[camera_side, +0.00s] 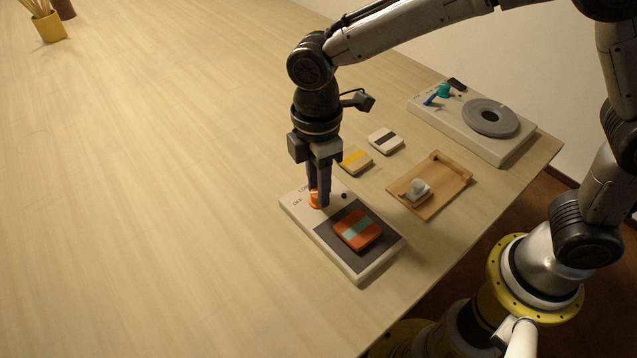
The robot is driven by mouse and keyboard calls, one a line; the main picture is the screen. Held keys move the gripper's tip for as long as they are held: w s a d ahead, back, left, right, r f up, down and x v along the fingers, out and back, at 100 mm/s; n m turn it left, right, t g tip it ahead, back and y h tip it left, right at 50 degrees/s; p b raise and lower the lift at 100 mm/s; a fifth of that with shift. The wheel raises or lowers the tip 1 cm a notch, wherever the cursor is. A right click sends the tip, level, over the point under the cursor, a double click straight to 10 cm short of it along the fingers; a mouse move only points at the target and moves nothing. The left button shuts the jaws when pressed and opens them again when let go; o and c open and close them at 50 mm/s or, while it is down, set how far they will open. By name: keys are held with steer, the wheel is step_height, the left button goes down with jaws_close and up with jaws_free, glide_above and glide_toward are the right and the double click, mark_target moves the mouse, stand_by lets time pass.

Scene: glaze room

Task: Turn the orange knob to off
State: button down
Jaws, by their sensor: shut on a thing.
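The orange knob (313,198) sits on a pale control box (297,210) near the middle of the table. Dark lettering that reads like OFF and LOW is printed on the box beside it. My gripper (319,196) points straight down over the knob, with its dark fingers closed on it. The fingers hide much of the knob, and I cannot tell which way its pointer faces. A dark plate (327,231) covers the front of the same box, and an orange tile with a teal stripe (358,231) lies on it.
A wooden tray (455,181) holds a small pale object. A device with a grey disc (490,117) and a teal knob (444,90) stands at the back right.

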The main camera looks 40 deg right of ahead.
steer(key=shift+r+n, duration=0.1)
steer(key=shift+n, duration=0.3)
steer(key=c, duration=0.6)
jaws_free()
steer(key=r, duration=1.3)
steer(key=shift+w+r, duration=0.25)
steer(key=shift+r, duration=0.1)
